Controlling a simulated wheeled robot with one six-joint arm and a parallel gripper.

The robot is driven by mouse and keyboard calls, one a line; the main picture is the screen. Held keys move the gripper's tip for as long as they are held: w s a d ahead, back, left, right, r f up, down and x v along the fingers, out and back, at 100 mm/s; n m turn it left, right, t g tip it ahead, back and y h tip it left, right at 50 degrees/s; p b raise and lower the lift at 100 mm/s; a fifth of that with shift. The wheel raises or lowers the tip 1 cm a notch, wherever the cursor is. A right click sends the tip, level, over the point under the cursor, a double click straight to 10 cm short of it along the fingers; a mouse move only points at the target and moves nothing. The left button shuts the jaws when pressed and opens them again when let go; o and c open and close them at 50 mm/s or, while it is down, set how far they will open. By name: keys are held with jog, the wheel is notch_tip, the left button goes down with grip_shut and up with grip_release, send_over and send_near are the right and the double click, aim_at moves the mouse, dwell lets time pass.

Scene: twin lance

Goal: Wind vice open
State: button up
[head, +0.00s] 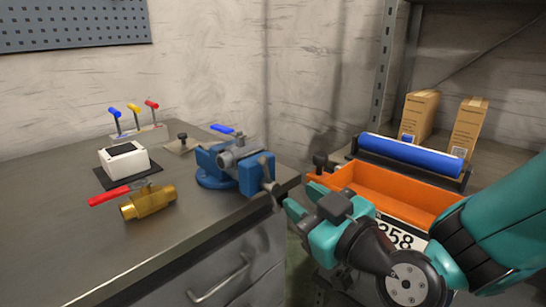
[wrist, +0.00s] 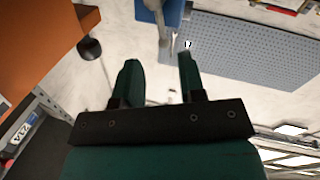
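The blue bench vice (head: 222,180) sits on the right end of the metal workbench. Its grey screw and handle (head: 268,185) are on the side facing my gripper. My gripper (head: 300,199) is to the right of the vice, past the bench edge, with its fingers apart and nothing between them. In the wrist view the two green fingers (wrist: 157,72) are spread. Part of the blue vice (wrist: 174,13) and a grey metal part (wrist: 158,18) show at the top, beyond the fingertips. I cannot tell how far apart the jaws are.
A brass valve with a red lever (head: 148,202), a white box (head: 124,159) and several coloured levers (head: 135,117) stand on the bench. An orange bin (head: 385,186) and a blue roller (head: 410,154) are to the right, close to my arm.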

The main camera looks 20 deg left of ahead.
aim_at(269, 175)
jog(key=p+x, duration=0.5)
jog(key=x, duration=0.4)
grip_shut()
